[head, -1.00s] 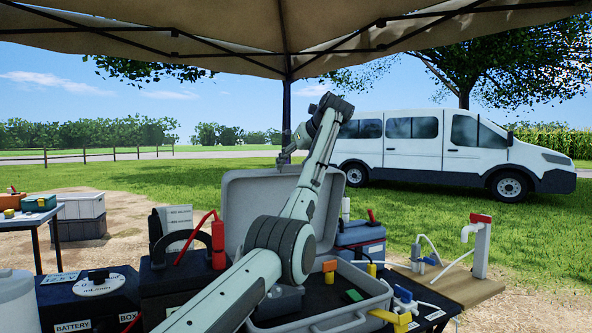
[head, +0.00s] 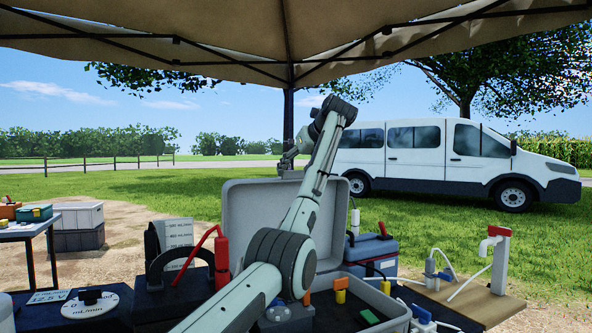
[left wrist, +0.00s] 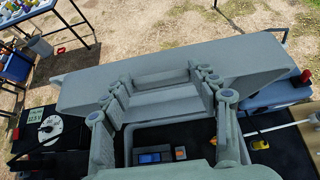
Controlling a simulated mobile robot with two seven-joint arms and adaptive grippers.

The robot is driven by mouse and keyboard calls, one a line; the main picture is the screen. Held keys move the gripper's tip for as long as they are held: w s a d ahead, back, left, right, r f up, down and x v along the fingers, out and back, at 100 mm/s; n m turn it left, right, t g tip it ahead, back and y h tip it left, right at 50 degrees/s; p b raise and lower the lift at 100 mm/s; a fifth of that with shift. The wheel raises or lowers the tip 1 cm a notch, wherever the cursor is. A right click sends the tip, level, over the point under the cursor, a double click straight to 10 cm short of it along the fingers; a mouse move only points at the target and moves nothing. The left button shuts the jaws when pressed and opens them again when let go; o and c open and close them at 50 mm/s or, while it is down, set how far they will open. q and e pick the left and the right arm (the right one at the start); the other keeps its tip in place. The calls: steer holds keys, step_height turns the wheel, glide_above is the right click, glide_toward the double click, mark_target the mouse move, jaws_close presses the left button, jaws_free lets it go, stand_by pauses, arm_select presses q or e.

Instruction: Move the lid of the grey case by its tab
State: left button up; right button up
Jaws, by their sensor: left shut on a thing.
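The grey case (head: 397,319) stands on the table with its lid (head: 246,215) raised upright at the back. In the left wrist view the lid (left wrist: 90,92) stretches across the picture as a broad grey panel. My left gripper (head: 288,168) is at the lid's top edge, with my arm crossing in front of the lid. In the left wrist view my left gripper (left wrist: 165,80) is shut on the lid's tab between its fingers; the tab's exact outline blends with the grey lid. My right gripper is not in view.
A black box with a dial (head: 90,303) and a red-handled tool (head: 221,258) stand left of the case. A blue cooler (head: 372,250) is behind it at right. A board with a white tap (head: 499,262) is further right. Open grass lies beyond the table.

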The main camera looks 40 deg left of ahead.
arm_select(q)
steer(key=shift+r, duration=0.45)
steer(key=o, duration=1.3)
steer(key=shift+c, duration=0.2)
steer(key=o, duration=0.4)
steer(key=shift+s+d, duration=0.1)
steer(key=shift+d, duration=0.1)
steer(key=shift+o, duration=0.2)
steer(key=shift+a+f, duration=0.1)
steer(key=shift+f, duration=0.1)
steer(key=v, duration=1.2)
